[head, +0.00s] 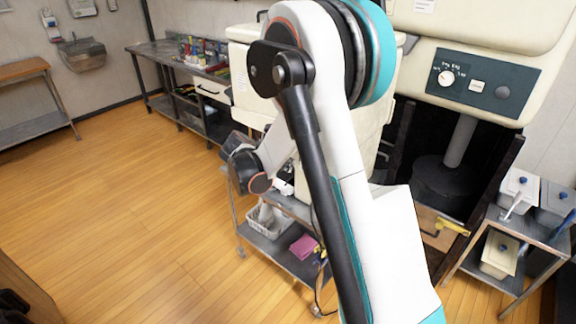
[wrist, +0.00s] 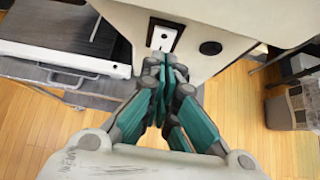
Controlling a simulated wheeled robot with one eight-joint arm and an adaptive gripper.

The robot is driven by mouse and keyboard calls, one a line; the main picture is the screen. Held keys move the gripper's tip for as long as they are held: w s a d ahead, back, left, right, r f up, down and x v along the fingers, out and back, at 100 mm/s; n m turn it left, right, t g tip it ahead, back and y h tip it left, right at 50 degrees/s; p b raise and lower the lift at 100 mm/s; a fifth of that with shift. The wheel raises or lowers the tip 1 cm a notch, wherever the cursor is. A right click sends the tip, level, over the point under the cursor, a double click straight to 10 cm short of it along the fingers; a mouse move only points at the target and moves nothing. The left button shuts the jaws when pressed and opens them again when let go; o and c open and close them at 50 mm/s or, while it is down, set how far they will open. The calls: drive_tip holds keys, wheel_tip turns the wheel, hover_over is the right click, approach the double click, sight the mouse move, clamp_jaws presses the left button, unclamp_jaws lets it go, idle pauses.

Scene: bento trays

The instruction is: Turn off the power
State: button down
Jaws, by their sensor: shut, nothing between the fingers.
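In the wrist view my gripper (wrist: 164,66) is shut and empty, its teal fingers together. Its tips are just below a small white switch plate (wrist: 163,38) in a dark frame on a cream machine (wrist: 228,22). I cannot tell whether they touch it. A round black part (wrist: 210,48) sits to the right of the plate. In the head view my arm covers much of a cream machine (head: 243,78), and my gripper cannot be made out there. Another cream machine at the right has a dark panel (head: 432,88) with a white dial (head: 446,78), a small white plate (head: 477,86) and a round dark knob (head: 503,92).
A metal cart (head: 290,262) with a pale basket and a pink cloth (head: 304,246) stands below my arm. A steel stand (head: 545,255) with lidded containers is at the right. A long workbench (head: 160,50) lines the back wall. The wooden floor (head: 130,180) at left is clear.

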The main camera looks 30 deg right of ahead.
drive_tip(key=s+a+r+p, duration=0.1)
drive_tip(key=a+r+p, duration=0.1)
drive_tip(key=a+r, duration=0.2)
wheel_tip(320, 180, up, 3)
drive_tip(key=shift+s+a+f, duration=0.15)
drive_tip(key=shift+s+f, duration=0.05)
drive_tip(key=shift+s, duration=0.15)
